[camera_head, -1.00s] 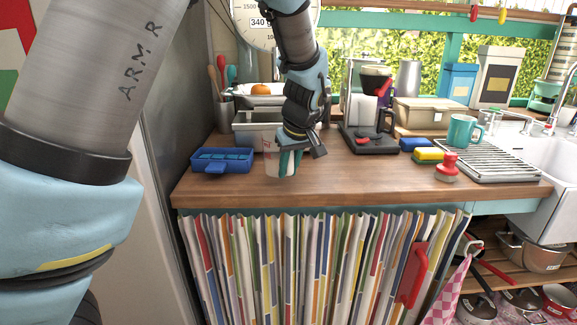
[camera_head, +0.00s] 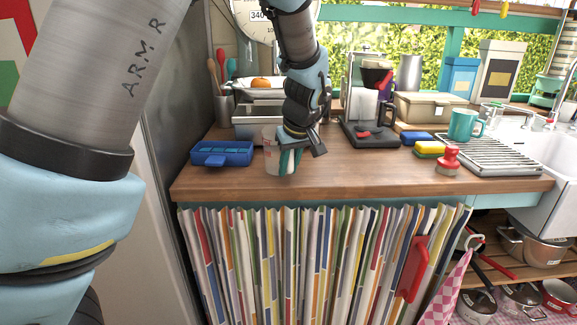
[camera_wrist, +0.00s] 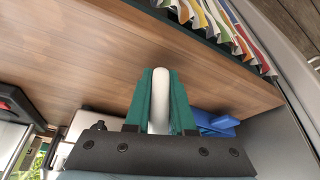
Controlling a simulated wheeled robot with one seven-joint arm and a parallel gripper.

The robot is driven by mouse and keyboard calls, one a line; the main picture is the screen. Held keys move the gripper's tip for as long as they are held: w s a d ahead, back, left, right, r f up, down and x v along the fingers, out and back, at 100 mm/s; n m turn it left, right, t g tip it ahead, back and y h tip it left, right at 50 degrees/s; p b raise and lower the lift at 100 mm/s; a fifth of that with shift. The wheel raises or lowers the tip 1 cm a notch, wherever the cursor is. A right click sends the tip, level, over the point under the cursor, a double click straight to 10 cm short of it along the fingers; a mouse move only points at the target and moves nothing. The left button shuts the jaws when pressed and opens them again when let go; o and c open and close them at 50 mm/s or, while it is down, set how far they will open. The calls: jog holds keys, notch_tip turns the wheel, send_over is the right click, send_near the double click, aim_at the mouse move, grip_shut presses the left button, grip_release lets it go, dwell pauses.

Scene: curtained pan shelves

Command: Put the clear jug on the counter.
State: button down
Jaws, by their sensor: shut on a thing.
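The clear jug (camera_head: 270,153), a pale see-through vessel with red marks, is upright at the left part of the wooden counter (camera_head: 370,180). My gripper (camera_head: 291,160) has its teal fingers shut on it from the right. In the wrist view, my gripper (camera_wrist: 161,100) pinches a whitish upright piece, seemingly the jug's handle (camera_wrist: 161,95), with the counter surface (camera_wrist: 90,50) behind. The rest of the jug is mostly hidden there. The jug's base is at or just above the counter; I cannot tell whether it touches.
A blue box (camera_head: 222,153) stands left of the jug. A scale (camera_head: 258,88) stands behind it. A black coffee maker (camera_head: 372,130), sponges (camera_head: 430,149) and a red brush (camera_head: 448,160) stand to the right. A striped curtain (camera_head: 320,260) hangs below the counter; the front strip is clear.

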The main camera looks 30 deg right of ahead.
aim_at(292, 154)
jog(key=shift+f, duration=0.25)
jog(key=c, duration=0.7)
grip_release()
jog(key=shift+c, duration=0.3)
jog(key=c, duration=0.3)
jog(key=shift+r, duration=0.1)
jog(key=shift+p+v, duration=2.45)
jog(key=shift+v, duration=1.45)
jog(key=shift+p+v, duration=4.05)
jog(key=shift+v, duration=2)
